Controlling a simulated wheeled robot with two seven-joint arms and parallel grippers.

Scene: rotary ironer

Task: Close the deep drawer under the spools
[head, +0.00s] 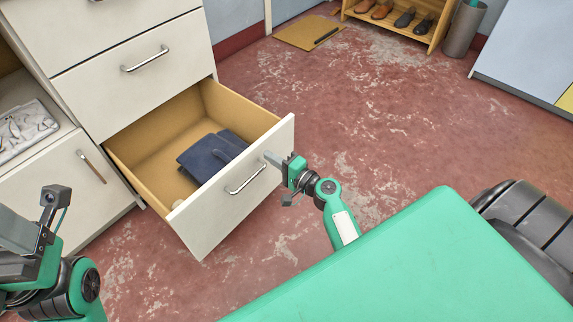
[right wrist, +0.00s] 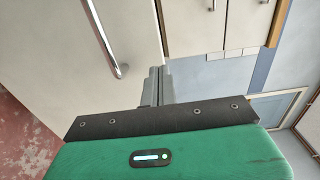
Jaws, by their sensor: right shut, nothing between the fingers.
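The deep drawer (head: 230,192) is the lowest in the white cabinet and stands pulled well out. Its white front has a silver bar handle (head: 246,178), also seen in the right wrist view (right wrist: 104,38). Dark blue folded cloth lies inside. My right gripper (head: 270,158) is shut and empty at the outer face of the drawer front, right of the handle. Its closed fingers (right wrist: 155,84) point at the white panel; I cannot tell whether they touch it. No spools are visible.
A closed drawer (head: 135,75) sits above the open one. The worn red floor is mostly clear.

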